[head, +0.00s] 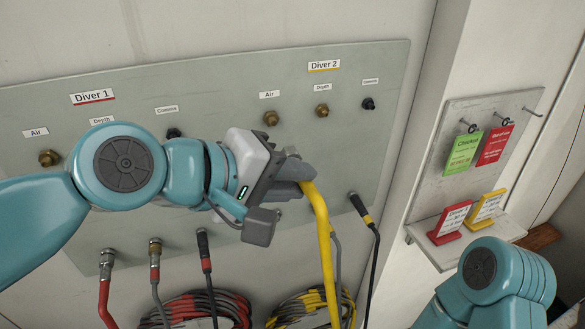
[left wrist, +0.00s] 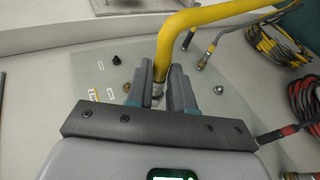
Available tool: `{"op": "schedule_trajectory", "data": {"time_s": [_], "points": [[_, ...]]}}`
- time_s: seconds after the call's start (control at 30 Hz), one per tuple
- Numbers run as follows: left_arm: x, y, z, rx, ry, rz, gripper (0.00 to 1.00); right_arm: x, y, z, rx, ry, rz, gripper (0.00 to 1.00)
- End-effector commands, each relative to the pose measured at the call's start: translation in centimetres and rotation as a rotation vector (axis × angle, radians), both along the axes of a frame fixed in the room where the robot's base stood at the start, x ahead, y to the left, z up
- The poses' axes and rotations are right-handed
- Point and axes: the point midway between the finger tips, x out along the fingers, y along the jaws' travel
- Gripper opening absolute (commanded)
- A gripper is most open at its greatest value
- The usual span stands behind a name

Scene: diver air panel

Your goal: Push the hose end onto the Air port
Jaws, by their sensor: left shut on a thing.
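My left gripper (head: 297,172) is shut on the end of the yellow hose (head: 320,225), in front of the panel below the Diver 2 labels. In the left wrist view the hose's metal end fitting (left wrist: 157,90) sits between the two fingers, and the yellow hose bends away from it. The brass Air port (head: 270,118) under Diver 2 is bare, up and left of the gripper and apart from it. Another brass Air port (head: 49,158) is under Diver 1 at the far left. My right gripper is outside both views; only part of that arm shows.
Diver 2 also has a brass Depth port (head: 322,111) and a black Comms port (head: 368,104). Several hose ends hang low on the panel (head: 230,70), with coiled hoses (head: 205,305) below. A side board with tags (head: 463,152) and a small shelf (head: 475,240) stand right.

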Motion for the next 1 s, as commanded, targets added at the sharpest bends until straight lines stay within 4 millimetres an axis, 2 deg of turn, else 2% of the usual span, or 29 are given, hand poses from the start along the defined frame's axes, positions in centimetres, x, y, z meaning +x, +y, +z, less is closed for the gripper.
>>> {"op": "schedule_trajectory", "data": {"time_s": [0.27, 1.0], "points": [[0.8, 0.3, 0.0, -0.003, 0.0, 0.001, 0.0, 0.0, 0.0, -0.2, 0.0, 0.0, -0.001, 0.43], [6.9, 2.0, 0.1, -0.001, 0.0, 0.0, 0.0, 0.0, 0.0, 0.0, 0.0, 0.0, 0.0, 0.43]]}}
